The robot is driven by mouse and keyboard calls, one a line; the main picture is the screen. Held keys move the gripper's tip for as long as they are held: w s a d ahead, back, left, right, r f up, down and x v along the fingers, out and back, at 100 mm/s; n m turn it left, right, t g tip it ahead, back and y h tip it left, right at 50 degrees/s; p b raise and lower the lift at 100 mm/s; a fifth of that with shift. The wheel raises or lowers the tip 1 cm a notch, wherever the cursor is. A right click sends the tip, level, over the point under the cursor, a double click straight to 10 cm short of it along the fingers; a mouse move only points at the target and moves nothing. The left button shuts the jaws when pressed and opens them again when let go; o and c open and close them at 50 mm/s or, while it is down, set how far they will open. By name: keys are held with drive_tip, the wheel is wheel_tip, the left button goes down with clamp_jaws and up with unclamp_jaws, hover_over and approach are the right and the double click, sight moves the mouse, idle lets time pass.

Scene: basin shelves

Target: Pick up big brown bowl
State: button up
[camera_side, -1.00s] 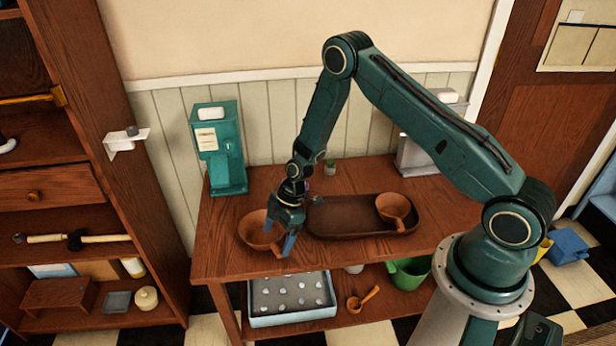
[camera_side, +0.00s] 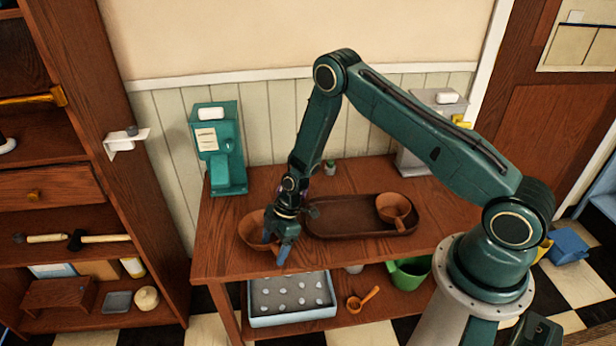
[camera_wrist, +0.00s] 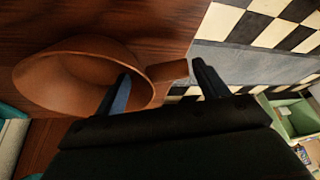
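The big brown bowl (camera_side: 252,230) sits upright on the wooden table's left part. In the wrist view the bowl (camera_wrist: 55,72) fills the left side, with a short handle pointing right. My gripper (camera_side: 276,248) is low at the bowl's right side in the side view. In the wrist view my gripper (camera_wrist: 161,72) is open: one finger is over the bowl's inside, and the other is past the handle outside it. The handle shows between the fingers, with a gap to the right finger. My gripper hides part of the bowl.
A dark tray (camera_side: 335,229) with a smaller brown bowl (camera_side: 391,206) lies right of my gripper. A teal dispenser (camera_side: 219,150) stands behind the big bowl. A grey box of several pale knobs (camera_side: 290,317) and a green bucket (camera_side: 410,274) are on the lower shelf.

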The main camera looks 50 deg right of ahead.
drive_tip(key=c, duration=0.8)
drive_tip(key=shift+o, duration=0.2)
drive_tip(key=shift+r, duration=0.1)
drive_tip(key=shift+r, duration=0.8)
drive_tip(key=c, duration=0.4)
wheel_tip(320, 180, up, 18)
drive_tip(key=shift+r, duration=0.15)
drive_tip(key=shift+c, duration=1)
